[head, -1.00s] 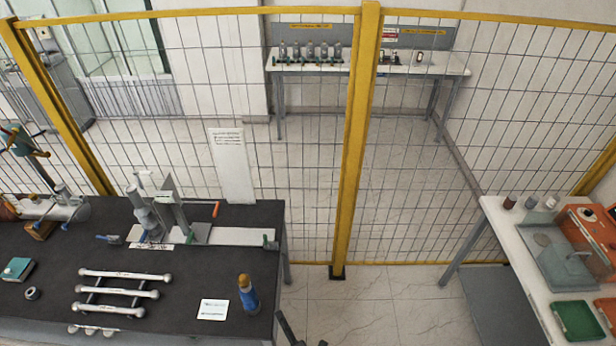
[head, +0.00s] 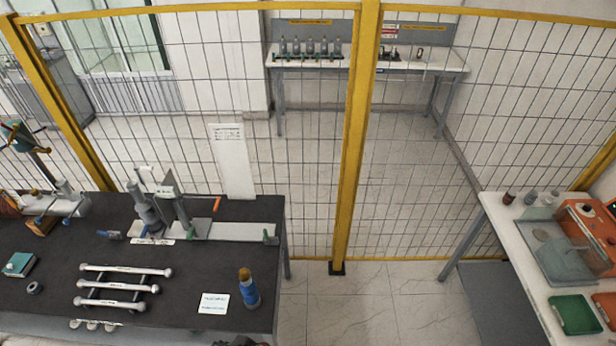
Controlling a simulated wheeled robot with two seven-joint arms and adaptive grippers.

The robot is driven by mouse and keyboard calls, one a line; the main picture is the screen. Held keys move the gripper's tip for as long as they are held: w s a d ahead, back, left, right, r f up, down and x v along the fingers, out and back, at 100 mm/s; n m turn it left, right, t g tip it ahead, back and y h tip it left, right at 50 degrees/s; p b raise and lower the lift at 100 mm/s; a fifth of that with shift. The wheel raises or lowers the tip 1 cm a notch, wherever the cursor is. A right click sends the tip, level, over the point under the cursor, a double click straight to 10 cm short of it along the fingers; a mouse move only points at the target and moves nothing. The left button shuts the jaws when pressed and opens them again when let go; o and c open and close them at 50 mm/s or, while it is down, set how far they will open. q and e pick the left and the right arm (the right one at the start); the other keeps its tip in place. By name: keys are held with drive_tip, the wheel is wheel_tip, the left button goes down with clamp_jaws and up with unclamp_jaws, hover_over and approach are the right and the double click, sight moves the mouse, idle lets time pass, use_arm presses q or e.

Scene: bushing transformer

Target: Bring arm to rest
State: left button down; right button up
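A dark piece (head: 240,341), seemingly part of my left gripper, just shows at the bottom edge of the head view, in front of the dark workbench (head: 190,315). Its fingertips are cut off, so I cannot tell whether it is open or shut, or whether it holds anything. My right gripper is not in view. On the workbench stand a blue bottle-like part with an orange-brown top (head: 248,288), a white card (head: 213,304) and a rack of white-ended rods (head: 122,285).
A grey clamping fixture (head: 160,212) stands at the workbench's back. A yellow-framed mesh fence (head: 352,150) runs behind. On the right, a white table (head: 513,240) carries an orange case (head: 590,232) and a green tray (head: 575,314). Open floor (head: 370,305) lies between.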

use_arm(q)
drive_tip(key=s+a+r+n+g+h, duration=0.2)
drive_tip(key=s+a+n+h, duration=0.4)
drive_tip(key=n, duration=0.6)
drive_tip(key=s+r+n+t+h, duration=0.2)
drive_tip(key=s+r+n, duration=0.2)
drive_tip(key=r+n, duration=0.55)
wheel_tip(320, 180, down, 37)
drive_tip(key=d+g+b, duration=0.1)
drive_tip(key=d+b, duration=0.1)
drive_tip(key=b, duration=0.8)
drive_tip(key=s+f+b, duration=0.3)
drive_tip(key=s+f, duration=0.4)
drive_tip(key=f, duration=0.3)
drive_tip(key=s+f+g+b, duration=0.1)
drive_tip(key=s+f+b, duration=0.2)
drive_tip(key=s+f, duration=0.4)
drive_tip(key=s+f+g+h+b, duration=0.1)
drive_tip(key=s+f+b, duration=0.3)
drive_tip(key=f, duration=1)
drive_tip(key=s, duration=0.3)
drive_tip(key=shift+s+d, duration=0.2)
drive_tip(key=shift+s, duration=0.2)
